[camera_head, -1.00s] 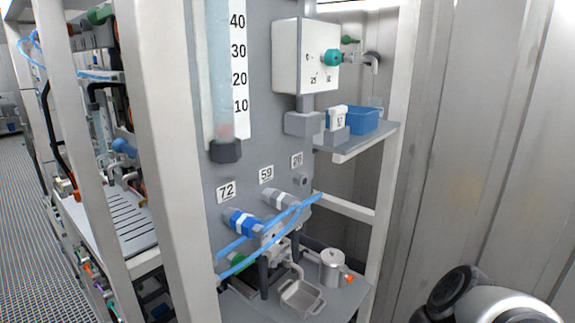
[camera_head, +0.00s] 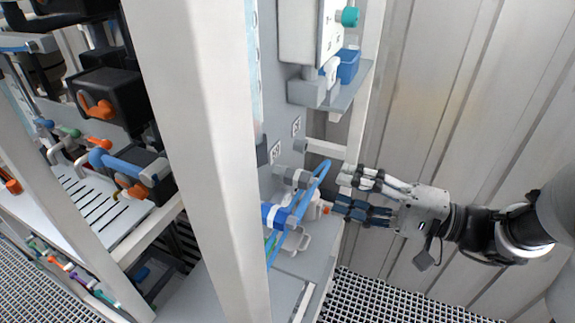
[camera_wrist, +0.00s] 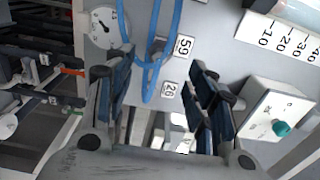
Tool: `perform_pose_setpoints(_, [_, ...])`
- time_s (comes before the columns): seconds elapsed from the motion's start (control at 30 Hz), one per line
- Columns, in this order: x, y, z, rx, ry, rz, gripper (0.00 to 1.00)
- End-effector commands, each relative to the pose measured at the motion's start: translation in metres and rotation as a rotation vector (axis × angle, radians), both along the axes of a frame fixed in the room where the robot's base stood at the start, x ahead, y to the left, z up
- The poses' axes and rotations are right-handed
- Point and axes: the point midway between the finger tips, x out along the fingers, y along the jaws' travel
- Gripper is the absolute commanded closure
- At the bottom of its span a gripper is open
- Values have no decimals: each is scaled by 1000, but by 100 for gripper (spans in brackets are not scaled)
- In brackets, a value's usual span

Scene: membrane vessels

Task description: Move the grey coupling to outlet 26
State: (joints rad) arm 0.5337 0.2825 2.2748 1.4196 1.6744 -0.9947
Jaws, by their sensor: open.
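The grey coupling (camera_head: 292,177), with a white band, is on the outlet by the label 59 (camera_head: 276,152). A blue hose hangs from it. Outlet 26 (camera_head: 300,146) is a bare grey stub below its label (camera_head: 296,126), right of the coupling. My gripper (camera_head: 340,193) is open and empty, to the right of the coupling and apart from it, pointing left toward the panel. In the wrist view, its fingers frame the label 26 (camera_wrist: 168,89), with the label 59 (camera_wrist: 184,46) beyond. The coupling there is mostly hidden behind the hose.
A blue coupling (camera_head: 277,216) sits nearer the front post, also with a blue hose (camera_head: 315,188). The hose loops stand out from the panel near my gripper. A white post (camera_head: 200,130) hides part of the panel. A shelf with a blue bin (camera_head: 348,66) is above.

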Motion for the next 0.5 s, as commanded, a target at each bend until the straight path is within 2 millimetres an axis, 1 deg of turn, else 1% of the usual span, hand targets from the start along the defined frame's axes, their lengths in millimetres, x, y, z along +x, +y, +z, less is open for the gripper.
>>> perform_pose_setpoints(0.27, [0, 3, 0, -2, 2, 3, 49])
perform_pose_setpoints(0.37, [2, 10, 0, -2, 2, 4, 49])
perform_pose_setpoints(0.5, [7, 26, 1, -2, 2, 7, 49])
